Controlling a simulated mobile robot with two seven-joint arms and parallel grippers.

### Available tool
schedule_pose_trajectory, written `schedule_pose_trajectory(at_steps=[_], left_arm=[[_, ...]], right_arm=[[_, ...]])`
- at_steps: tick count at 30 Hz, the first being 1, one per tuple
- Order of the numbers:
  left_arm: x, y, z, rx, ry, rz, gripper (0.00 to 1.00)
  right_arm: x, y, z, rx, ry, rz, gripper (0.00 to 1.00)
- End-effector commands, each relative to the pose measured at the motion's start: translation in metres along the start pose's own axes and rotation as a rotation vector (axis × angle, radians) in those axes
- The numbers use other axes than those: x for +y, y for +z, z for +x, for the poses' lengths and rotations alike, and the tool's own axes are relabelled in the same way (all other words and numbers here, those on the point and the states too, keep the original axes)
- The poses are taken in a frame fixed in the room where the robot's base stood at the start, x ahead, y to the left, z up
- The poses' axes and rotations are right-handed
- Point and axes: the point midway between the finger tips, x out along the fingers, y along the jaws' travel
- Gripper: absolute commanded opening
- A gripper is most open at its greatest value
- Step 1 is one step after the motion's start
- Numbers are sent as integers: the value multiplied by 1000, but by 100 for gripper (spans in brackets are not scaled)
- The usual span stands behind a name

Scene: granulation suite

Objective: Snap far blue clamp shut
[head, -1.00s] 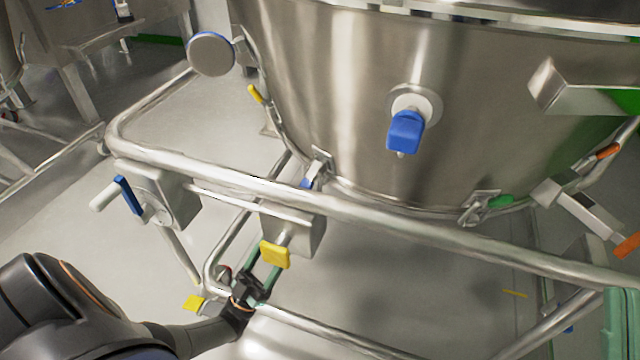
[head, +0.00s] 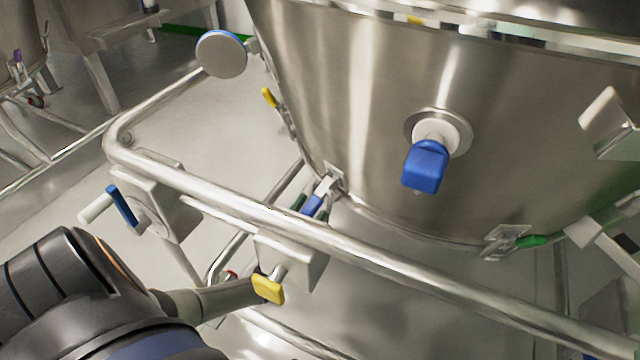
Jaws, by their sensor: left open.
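The blue clamp (head: 314,204) sits on the lower rim of the steel vessel (head: 350,100), left of its middle. Its blue handle juts down and to the left, away from the vessel wall. My left arm comes in from the lower left and passes behind the yellow knob and its box. My left gripper (head: 316,205) is open, with its green fingertips close around the blue handle. Most of the gripper body is hidden behind the box and the rail. I cannot tell whether the fingertips touch the handle. My right gripper is not in view.
A steel rail (head: 400,268) runs across in front of the vessel. A box with a yellow knob (head: 268,289) and one with a blue lever (head: 121,206) hang on it. A yellow clamp (head: 269,97) and a green clamp (head: 531,241) sit on the rim. A blue valve (head: 426,166) protrudes.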

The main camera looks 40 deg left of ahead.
Motion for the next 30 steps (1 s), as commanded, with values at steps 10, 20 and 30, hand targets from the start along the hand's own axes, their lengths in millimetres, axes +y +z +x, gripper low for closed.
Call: schedule_pose_trajectory(at_steps=[10,20,30], left_arm=[[0,0,46,1,1,1,68],[0,0,50,-1,0,1,68],[0,0,49,-1,0,1,30]], right_arm=[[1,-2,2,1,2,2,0],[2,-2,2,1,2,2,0],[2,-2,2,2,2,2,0]])
